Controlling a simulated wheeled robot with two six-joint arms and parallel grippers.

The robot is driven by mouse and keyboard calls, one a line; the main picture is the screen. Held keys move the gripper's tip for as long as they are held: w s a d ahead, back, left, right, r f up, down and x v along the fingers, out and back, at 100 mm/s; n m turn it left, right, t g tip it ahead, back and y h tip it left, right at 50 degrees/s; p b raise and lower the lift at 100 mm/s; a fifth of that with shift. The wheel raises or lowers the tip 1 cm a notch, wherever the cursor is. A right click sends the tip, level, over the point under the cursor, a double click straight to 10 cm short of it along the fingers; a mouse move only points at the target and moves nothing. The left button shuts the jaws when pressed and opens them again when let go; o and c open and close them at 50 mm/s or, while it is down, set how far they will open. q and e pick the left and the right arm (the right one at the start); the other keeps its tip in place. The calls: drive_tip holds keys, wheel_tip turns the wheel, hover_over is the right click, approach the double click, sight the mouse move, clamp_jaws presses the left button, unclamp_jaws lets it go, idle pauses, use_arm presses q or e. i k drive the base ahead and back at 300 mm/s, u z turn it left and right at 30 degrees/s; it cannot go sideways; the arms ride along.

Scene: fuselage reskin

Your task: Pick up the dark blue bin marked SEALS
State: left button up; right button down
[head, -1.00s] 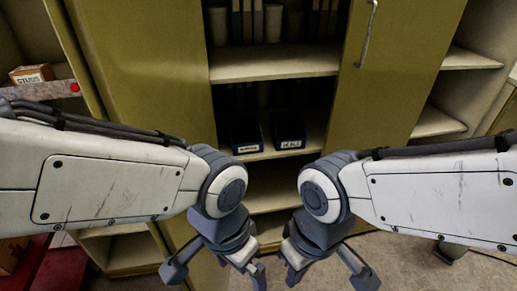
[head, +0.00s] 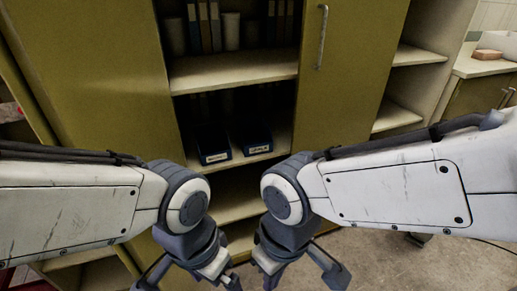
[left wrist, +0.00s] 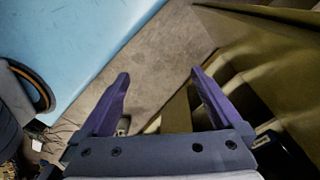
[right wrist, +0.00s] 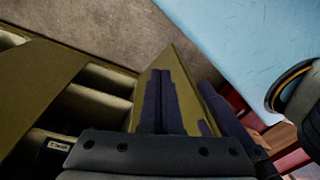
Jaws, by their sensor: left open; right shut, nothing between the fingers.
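Two dark blue bins stand side by side on the middle shelf of an open cabinet in the head view. The right bin (head: 251,137) has a white label that looks like SEALS, though it is small and blurred. The left bin (head: 211,144) has a longer label I cannot read. My left gripper (head: 190,279) is open and empty, low in front of the cabinet; its spread fingers show in the left wrist view (left wrist: 160,95). My right gripper (head: 303,279) is shut and empty beside it; its fingers are together in the right wrist view (right wrist: 162,85). Both are apart from the bins.
The olive cabinet has a left door panel (head: 95,70) and a right door panel (head: 350,85) with a handle, either side of the opening. The upper shelf (head: 235,68) holds binders and canisters. Open shelves (head: 415,55) and a counter stand at the right. Floor shows at lower right.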

sight(254, 134)
drive_tip(key=z, duration=1.2)
drive_tip(key=i, duration=1.55)
drive_tip(key=u, duration=2.25)
